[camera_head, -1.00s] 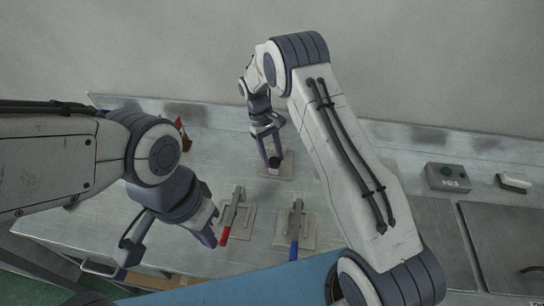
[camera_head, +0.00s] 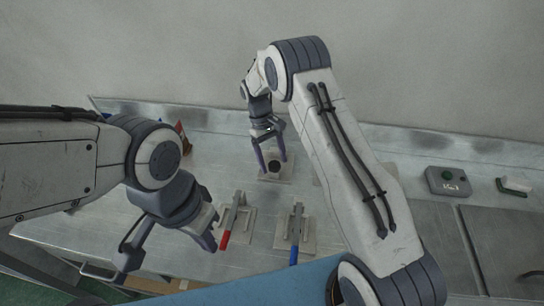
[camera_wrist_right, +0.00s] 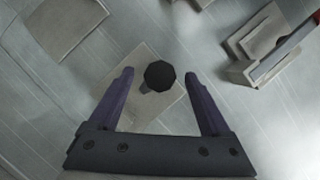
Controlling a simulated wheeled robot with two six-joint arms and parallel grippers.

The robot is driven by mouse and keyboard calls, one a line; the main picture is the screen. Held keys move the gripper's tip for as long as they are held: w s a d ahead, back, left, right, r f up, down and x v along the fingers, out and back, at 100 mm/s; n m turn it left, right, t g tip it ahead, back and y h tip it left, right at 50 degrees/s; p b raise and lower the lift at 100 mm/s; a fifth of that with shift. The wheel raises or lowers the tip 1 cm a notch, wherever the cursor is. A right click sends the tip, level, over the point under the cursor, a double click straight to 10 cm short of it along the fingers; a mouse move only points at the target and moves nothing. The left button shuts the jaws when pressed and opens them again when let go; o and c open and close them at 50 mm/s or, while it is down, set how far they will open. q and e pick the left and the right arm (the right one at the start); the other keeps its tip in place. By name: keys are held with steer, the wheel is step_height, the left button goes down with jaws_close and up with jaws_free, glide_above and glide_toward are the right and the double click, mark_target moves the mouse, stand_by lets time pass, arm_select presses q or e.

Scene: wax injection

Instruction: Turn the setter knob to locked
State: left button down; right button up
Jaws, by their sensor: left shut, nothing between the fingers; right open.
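The setter knob (camera_head: 274,165) is a dark round knob on a beige square plate (camera_head: 266,179) at the back middle of the bench. In the right wrist view the black knob (camera_wrist_right: 160,75) shows between my right fingertips, apart from both fingers. My right gripper (camera_head: 273,157) is open above the knob, one finger on each side. My left gripper (camera_head: 209,242) hangs over the front left of the bench, shut and empty, away from the knob; its fingers are only partly visible. I cannot read any locked mark.
A red-handled clamp (camera_head: 229,223) and a blue-handled clamp (camera_head: 295,234) stand on beige plates in front of the knob. My right arm covers the bench's middle right.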

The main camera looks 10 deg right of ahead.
steer(key=b+v, duration=0.2)
steer(key=v, duration=0.8)
steer(key=shift+r, duration=0.25)
steer(key=shift+w, duration=0.1)
steer(key=s+a+r+n+t+y, duration=0.1)
steer(key=s+a+r, duration=0.4)
steer(key=s, duration=0.3)
steer(key=s+a+r+n+t, duration=0.1)
steer(key=s+a+r+t, duration=0.1)
steer(key=s+a+r, duration=0.45)
steer(key=s+d+f, duration=0.1)
steer(key=s+f, duration=0.1)
steer(key=s, duration=0.7)
steer(key=s+d+f+n+t+y, duration=0.1)
steer(key=s+d+f, duration=0.1)
steer(key=s, duration=0.8)
steer(key=shift+s+d+f+y, duration=0.2)
steer(key=shift+s+y, duration=0.1)
steer(key=shift+s, duration=0.05)
